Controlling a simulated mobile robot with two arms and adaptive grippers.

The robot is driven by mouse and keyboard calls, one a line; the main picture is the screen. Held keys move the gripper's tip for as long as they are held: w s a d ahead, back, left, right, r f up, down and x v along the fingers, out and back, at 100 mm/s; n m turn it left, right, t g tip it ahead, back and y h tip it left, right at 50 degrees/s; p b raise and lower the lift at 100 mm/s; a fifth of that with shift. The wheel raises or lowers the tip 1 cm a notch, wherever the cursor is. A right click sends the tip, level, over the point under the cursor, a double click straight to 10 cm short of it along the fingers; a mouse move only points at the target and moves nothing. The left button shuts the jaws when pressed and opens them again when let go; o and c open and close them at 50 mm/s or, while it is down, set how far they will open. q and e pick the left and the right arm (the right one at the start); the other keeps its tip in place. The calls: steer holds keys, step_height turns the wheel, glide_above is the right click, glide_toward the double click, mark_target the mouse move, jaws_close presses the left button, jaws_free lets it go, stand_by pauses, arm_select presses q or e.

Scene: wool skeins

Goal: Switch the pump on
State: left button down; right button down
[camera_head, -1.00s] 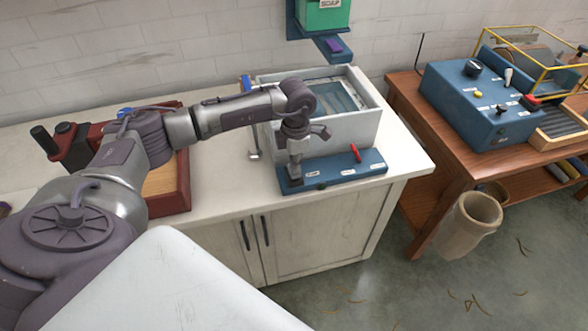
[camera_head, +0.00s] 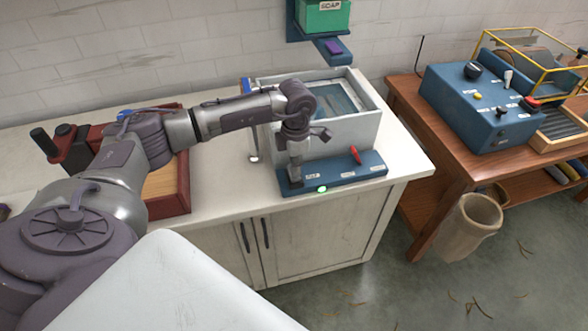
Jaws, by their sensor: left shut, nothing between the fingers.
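A blue control panel (camera_head: 341,172) lies along the counter in front of the grey wash basin (camera_head: 368,128). It has a red lever (camera_head: 355,154) at its right part, small white labels, and a green lamp (camera_head: 321,189) lit on its front edge. My left gripper (camera_head: 296,181) points down, shut and empty, over the left end of the panel. It hides the control beneath it, and I cannot tell whether the fingertips touch it. My right gripper does not show.
A green soap dispenser (camera_head: 323,15) hangs on the wall above the basin. A dark red box (camera_head: 178,184) stands left on the counter (camera_head: 221,176). A wooden table (camera_head: 424,130) at the right bears a blue machine (camera_head: 470,108). A bin (camera_head: 470,225) stands below.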

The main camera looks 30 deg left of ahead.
arm_select(q)
steer(key=shift+r+p, duration=1.6)
steer(key=shift+r, duration=1.4)
